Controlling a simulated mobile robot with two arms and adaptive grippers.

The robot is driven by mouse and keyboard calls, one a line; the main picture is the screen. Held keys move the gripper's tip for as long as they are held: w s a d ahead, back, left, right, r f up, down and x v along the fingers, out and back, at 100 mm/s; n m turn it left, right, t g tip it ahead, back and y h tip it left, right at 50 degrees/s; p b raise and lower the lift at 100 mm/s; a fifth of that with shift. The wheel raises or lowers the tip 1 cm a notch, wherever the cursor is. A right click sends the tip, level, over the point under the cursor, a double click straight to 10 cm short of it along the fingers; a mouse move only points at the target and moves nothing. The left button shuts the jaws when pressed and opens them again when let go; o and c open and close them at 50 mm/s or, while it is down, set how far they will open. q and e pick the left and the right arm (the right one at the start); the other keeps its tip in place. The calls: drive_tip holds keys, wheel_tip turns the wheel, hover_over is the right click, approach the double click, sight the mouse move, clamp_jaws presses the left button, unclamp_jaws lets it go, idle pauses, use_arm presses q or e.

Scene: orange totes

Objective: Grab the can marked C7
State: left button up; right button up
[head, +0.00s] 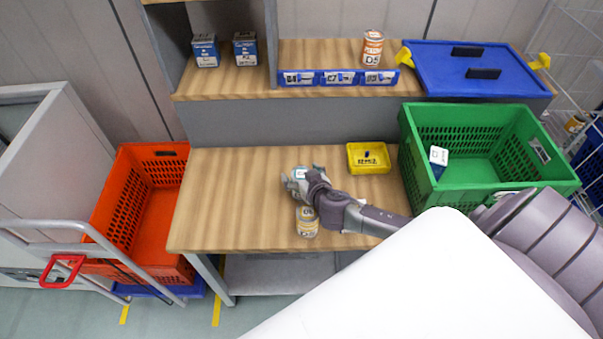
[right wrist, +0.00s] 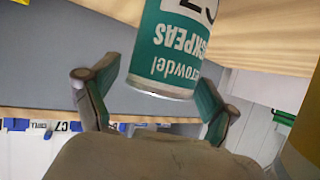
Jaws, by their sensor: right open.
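A teal and white can (right wrist: 172,45) stands out between the fingers of my right gripper (right wrist: 155,100) in the right wrist view. Its label appears upside down, and the large code at the top is cut off by the frame edge. In the head view, only part of this can (head: 300,173) shows at my right gripper (head: 299,184), over the wooden table. The gripper is open, with a finger on each side of the can. A can with a yellowish label (head: 307,222) stands just in front of the gripper. My left gripper is not in view.
A yellow bin (head: 368,158) sits on the table (head: 230,190). A green crate (head: 490,150) is right, holding a white and blue box (head: 438,158); an orange crate (head: 135,215) is left. The shelf above holds boxes, an orange can (head: 373,48) and a blue lid (head: 470,70). The table's left is clear.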

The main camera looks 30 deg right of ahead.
drive_tip(key=shift+x, duration=1.15)
drive_tip(key=c, duration=1.5)
